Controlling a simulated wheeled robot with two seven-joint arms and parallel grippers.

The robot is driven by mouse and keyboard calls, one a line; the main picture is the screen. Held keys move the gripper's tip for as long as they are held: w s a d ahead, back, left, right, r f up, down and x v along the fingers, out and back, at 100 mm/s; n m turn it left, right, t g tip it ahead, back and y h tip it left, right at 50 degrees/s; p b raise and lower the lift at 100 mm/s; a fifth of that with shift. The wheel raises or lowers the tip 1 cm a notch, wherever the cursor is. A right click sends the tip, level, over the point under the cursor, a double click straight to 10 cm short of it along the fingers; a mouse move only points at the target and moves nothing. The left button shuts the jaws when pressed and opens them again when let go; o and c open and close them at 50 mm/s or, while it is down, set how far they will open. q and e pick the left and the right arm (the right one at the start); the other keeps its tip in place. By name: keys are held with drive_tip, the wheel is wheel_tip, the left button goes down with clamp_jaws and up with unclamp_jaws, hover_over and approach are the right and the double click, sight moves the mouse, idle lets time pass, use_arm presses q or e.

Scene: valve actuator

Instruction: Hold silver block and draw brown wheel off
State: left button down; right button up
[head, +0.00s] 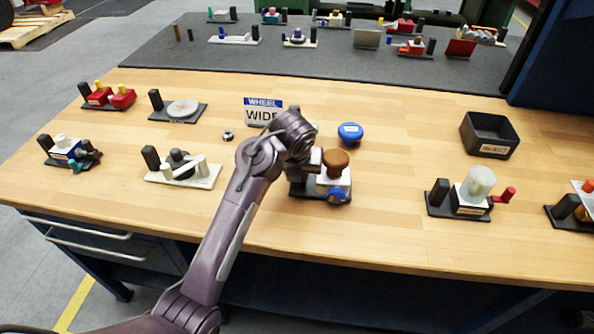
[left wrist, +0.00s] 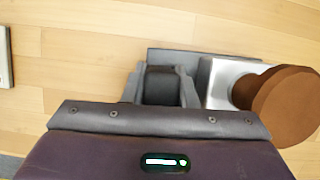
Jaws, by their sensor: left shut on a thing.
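The brown wheel (head: 335,159) sits on top of the silver block (head: 341,180), which stands on a dark base (head: 309,190). In the left wrist view the brown wheel (left wrist: 288,106) is at the right, beside the silver block (left wrist: 219,82). My left gripper (head: 308,164) is at the left side of the block. In the left wrist view its fingers (left wrist: 163,88) are shut around a dark upright post (left wrist: 163,84) on the same base, left of the silver block. My right gripper is in neither view.
A small blue part (head: 337,196) is at the front of the base. A loose blue wheel (head: 350,132) lies behind it.

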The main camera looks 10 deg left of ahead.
use_arm(q)
drive_tip(key=shift+s+f, duration=0.1)
drive_tip(key=shift+f, duration=0.4)
idle(0.8)
drive_tip(key=shift+r, duration=0.35)
idle(1.8)
drive_tip(key=c, duration=1.1)
unclamp_jaws()
drive_tip(key=v, duration=0.7)
drive_tip(key=shift+r, duration=0.25)
drive_tip(key=shift+f, duration=0.1)
